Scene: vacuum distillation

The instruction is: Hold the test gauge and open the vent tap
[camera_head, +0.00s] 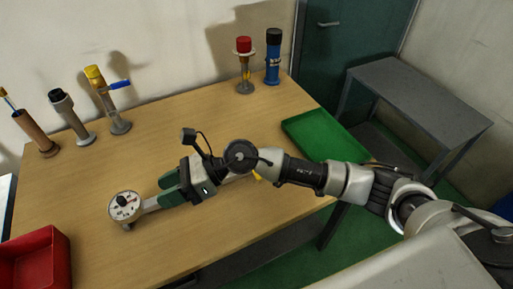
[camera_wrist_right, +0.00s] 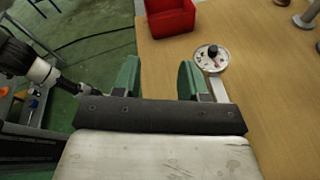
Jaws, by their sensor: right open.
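The test gauge (camera_head: 125,206) has a round white dial with a dark knob and a grey stem, and is over the near left of the wooden table. It also shows in the right wrist view (camera_wrist_right: 211,58). My right gripper (camera_head: 170,188) is open, its green fingers close to the stem. In the right wrist view the gripper (camera_wrist_right: 160,78) has nothing visible between its fingers; the stem runs just right of the right finger. A fitting with a yellow top and blue lever (camera_head: 120,85), perhaps the vent tap, stands upright at the back left, away from the gripper.
A red bin (camera_head: 35,262) is at the front left. A dark-capped fitting (camera_head: 70,118) and a brown cylinder (camera_head: 36,132) stand at the back left. A red-capped fitting (camera_head: 244,64) and blue cylinder (camera_head: 273,58) stand at the back. A green tray (camera_head: 322,137) lies right. The table middle is clear.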

